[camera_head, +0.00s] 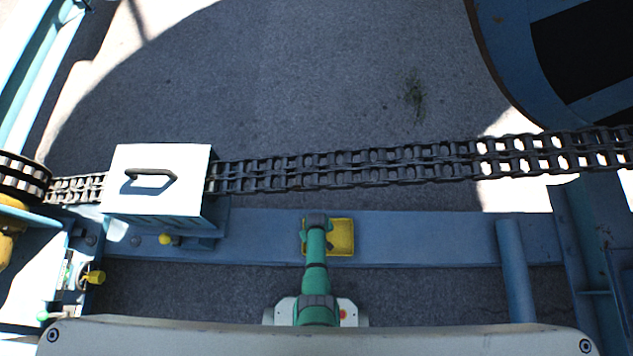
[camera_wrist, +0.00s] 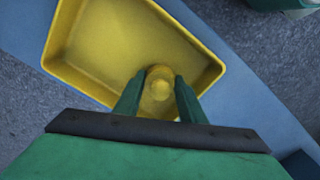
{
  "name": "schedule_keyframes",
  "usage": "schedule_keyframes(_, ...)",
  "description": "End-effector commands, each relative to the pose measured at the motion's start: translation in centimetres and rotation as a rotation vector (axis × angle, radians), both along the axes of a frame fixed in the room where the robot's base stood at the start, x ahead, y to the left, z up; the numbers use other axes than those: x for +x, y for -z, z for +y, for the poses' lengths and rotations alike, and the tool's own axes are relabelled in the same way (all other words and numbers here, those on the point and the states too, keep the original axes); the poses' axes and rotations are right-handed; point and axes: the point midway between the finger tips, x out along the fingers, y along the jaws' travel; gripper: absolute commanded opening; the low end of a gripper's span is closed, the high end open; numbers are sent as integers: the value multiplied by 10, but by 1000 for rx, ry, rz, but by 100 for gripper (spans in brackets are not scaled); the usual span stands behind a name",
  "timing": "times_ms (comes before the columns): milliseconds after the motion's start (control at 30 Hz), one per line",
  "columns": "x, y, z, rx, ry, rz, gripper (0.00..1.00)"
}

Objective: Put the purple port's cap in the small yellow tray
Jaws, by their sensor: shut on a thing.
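The small yellow tray (camera_head: 343,237) sits on the blue beam in the head view, partly covered by my green arm. In the wrist view the tray (camera_wrist: 68,35) fills the upper left and looks empty apart from what is at my fingers. My gripper (camera_wrist: 160,88) is over the tray's near part, its two green fingers shut on a small round yellow cap (camera_wrist: 160,85). I cannot tell whether the cap touches the tray floor. The purple port is not discernible in either view.
A white box with a black handle (camera_head: 158,180) stands left on the blue beam (camera_head: 430,235). A dark chain (camera_head: 350,167) runs across behind the tray. Yellow knobs (camera_head: 95,277) show at the far left. The beam right of the tray is clear up to a blue post (camera_head: 513,270).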

Motion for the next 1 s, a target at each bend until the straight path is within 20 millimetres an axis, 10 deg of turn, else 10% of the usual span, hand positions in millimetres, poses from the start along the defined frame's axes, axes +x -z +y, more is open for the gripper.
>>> schedule_keyframes(67,0,1,0,0,0,0,10)
schedule_keyframes(100,0,2,0,0,0,0,39)
schedule_keyframes(200,0,2,0,0,0,0,55)
schedule_keyframes(633,0,-4,0,0,0,-1,55)
schedule_keyframes(1000,0,-46,0,0,0,-2,55)
